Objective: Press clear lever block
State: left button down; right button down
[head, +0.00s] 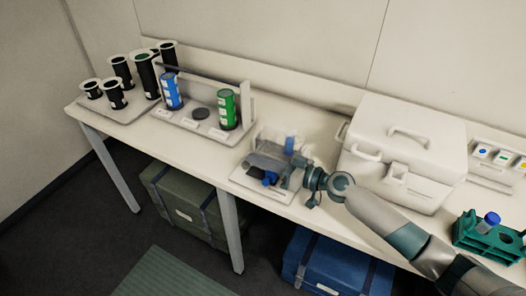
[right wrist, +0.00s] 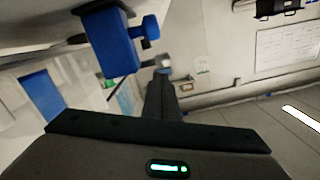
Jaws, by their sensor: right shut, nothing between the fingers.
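A small device with a pale base plate (head: 245,178) and a grey body stands on the bench, left of the white box. A blue block (head: 270,178) sits at its front, and a blue cylinder (head: 290,141) shows at its back. In the right wrist view the blue block (right wrist: 104,42) fills the upper left, with a blue knob (right wrist: 149,27) at its side. My right gripper (head: 290,178) is shut and empty, right beside the blue block. Its dark fingers (right wrist: 162,92) show below the knob; I cannot tell whether they touch it. My left gripper is not in view.
A white lidded box (head: 405,145) stands close behind my right arm. A green rack (head: 480,238) is at the far right. A stand with a blue tube (head: 171,91) and a green tube (head: 228,109) is to the left, past it several black cups. Bare bench lies along the front left.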

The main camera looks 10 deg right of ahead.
jog(key=shift+a+f, duration=0.1)
jog(key=shift+f, duration=0.1)
